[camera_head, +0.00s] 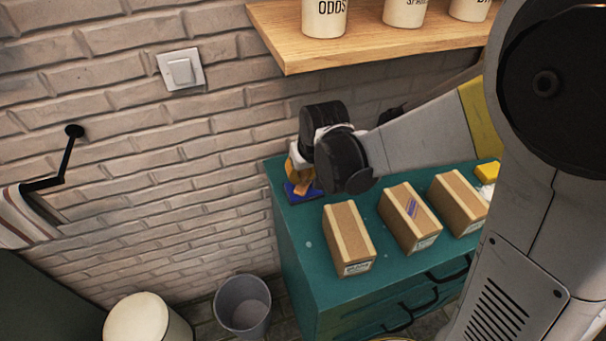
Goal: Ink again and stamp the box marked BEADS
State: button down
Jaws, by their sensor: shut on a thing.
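My gripper (298,172) is at the back left corner of the teal cabinet top, shut on an orange-brown stamp (304,187). The stamp is at the blue ink pad (292,195); I cannot tell whether it touches the pad. My wrist hides part of the gripper. Three brown cardboard boxes stand in a row: a left box (347,236), a middle box (408,217) with a purple mark on its top, and a right box (458,204). Small labels are on their front ends, too small to read, so I cannot tell which says BEADS.
The boxes stand on the teal cabinet (300,240). A yellow block (487,171) lies at its back right. A wooden shelf (370,48) with white pots hangs above my forearm. A grey bin (242,305) stands left of the cabinet. A strip left of the left box is clear.

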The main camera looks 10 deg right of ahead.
notch_tip(320, 180, up, 7)
jog(key=p, duration=0.5)
jog(key=shift+r+p, duration=0.1)
jog(key=shift+p, duration=0.2)
jog(key=shift+s, duration=0.1)
